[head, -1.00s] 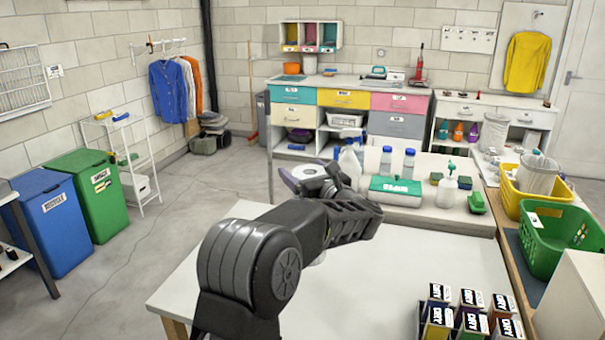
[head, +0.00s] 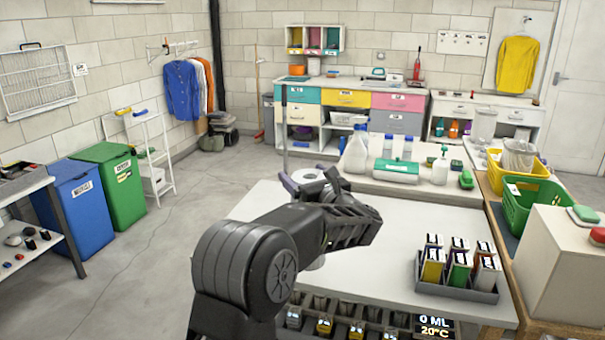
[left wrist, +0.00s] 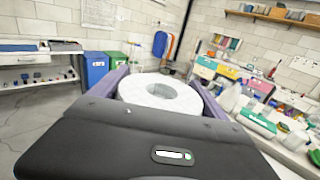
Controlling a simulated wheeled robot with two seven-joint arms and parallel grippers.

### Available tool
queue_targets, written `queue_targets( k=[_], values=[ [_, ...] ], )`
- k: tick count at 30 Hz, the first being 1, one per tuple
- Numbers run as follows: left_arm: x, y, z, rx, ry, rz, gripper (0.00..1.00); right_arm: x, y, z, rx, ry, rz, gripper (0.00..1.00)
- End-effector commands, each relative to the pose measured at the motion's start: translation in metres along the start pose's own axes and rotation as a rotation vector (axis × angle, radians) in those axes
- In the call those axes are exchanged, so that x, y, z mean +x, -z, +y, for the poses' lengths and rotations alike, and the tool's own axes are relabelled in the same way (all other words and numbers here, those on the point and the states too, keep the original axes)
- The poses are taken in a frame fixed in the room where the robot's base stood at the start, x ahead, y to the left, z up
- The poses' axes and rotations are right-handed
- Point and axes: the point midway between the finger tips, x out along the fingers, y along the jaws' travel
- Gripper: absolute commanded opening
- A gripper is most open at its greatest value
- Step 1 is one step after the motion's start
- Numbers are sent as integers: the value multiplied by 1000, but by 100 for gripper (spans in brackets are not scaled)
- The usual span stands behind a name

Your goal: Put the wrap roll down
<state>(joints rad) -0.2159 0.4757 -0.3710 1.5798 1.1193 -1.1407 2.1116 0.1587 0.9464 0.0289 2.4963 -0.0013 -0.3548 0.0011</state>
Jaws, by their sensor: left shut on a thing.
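The wrap roll is a white roll with a round hole, seen end-on in the left wrist view (left wrist: 162,93). It sits between the two purple fingers of my left gripper (left wrist: 160,88), which is shut on it. In the head view the roll (head: 308,175) shows behind my dark left wrist, above the back left part of the white table (head: 400,225). My wrist and forearm hide its lower part, so I cannot tell whether it touches the table. My right gripper is not in view.
A rack of small cartons (head: 455,288) stands at the table's front right. Bottles and a green-and-white box (head: 396,172) stand on a raised part at the back. Green (head: 530,208) and yellow baskets are at the right. The table's middle is clear.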

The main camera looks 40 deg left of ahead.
Motion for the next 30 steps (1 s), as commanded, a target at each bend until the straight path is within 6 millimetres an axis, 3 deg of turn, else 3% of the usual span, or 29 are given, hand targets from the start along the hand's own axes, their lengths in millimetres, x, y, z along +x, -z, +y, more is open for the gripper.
queue_targets(
  k=[8, 14, 17, 24, 30],
  values=[
    [-27, 19, -9, 0, 101, 1, 16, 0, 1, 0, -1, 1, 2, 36],
    [-62, 47, -20, 2, 235, 3, 16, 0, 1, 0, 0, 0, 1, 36],
    [-88, 68, -28, 3, 337, 4, 16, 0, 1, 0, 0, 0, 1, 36],
    [-179, 141, -57, 6, 687, 10, 16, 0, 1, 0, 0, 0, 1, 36],
    [-242, 189, -79, 0, 933, 9, 16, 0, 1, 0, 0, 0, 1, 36]
  ],
)
